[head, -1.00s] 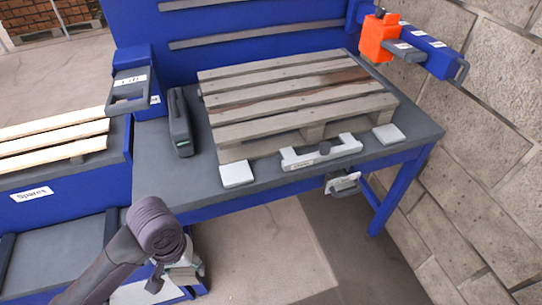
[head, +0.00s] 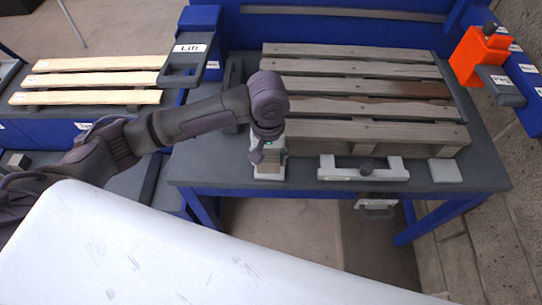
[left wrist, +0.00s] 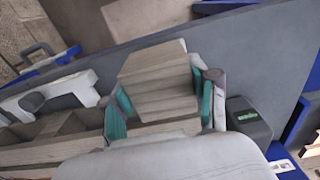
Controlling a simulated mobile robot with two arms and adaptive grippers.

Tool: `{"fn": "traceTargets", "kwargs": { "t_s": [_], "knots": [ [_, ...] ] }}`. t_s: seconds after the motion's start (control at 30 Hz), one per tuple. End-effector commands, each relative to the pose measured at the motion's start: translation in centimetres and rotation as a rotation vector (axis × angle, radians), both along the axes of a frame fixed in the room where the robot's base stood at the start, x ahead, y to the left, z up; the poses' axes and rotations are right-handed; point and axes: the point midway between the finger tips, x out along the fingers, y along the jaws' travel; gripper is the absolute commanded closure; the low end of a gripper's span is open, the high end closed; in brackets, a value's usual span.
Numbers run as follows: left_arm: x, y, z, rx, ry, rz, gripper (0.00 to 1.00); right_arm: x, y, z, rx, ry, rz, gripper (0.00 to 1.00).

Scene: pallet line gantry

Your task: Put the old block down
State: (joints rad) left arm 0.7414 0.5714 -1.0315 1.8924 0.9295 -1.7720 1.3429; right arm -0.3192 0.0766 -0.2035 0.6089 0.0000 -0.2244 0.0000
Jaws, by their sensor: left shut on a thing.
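The old block (left wrist: 158,85), a grey-brown wooden cuboid, sits between the teal-padded fingers of my left gripper (left wrist: 160,97) in the left wrist view. The gripper is shut on it. In the head view my left gripper (head: 268,165) points down at the front left corner of the bench, just in front of the pallet (head: 365,108). Only a small brownish part of the block shows there between the fingers. I cannot tell whether the block touches the bench. The white pad seen at this corner earlier is hidden or not distinguishable now. My right gripper is not in view.
The bench top (head: 480,165) has a white bracket (head: 362,168) and a white pad (head: 445,171) along its front edge. A grey lever marked Lift (head: 188,62) stands left. An orange tool (head: 478,55) hangs right. Pale planks (head: 85,81) lie on the left stand.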

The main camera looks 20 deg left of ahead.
Motion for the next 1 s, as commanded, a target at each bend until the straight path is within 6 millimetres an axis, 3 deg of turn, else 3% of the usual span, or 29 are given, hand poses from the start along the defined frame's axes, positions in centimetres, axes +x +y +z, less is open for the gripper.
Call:
{"fn": "traceTargets", "kwargs": {
  "t_s": [0.13, 0.33, 0.53, 0.93, 0.97, 1.0],
  "knots": [
    [2.1, 0.3, -1.2, 0.001, -0.001, 0.001, 0.83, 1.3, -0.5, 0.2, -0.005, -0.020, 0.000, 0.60],
    [2.8, 0.4, -2.6, 0.001, 0.000, 0.000, 0.83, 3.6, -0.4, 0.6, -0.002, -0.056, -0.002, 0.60],
    [2.7, 0.4, -5.3, 0.002, 0.001, -0.002, 0.83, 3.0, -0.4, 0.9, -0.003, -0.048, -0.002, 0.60],
    [2.7, 0.4, -5.9, 0.000, -0.001, -0.001, 0.83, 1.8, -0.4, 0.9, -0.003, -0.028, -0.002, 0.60],
    [2.7, 0.4, -6.0, 0.000, -0.001, -0.001, 0.39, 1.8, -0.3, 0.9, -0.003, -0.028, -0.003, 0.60],
    [2.7, 0.4, -5.9, 0.000, -0.001, -0.001, 0.32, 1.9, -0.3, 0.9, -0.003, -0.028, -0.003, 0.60]
  ]
}}
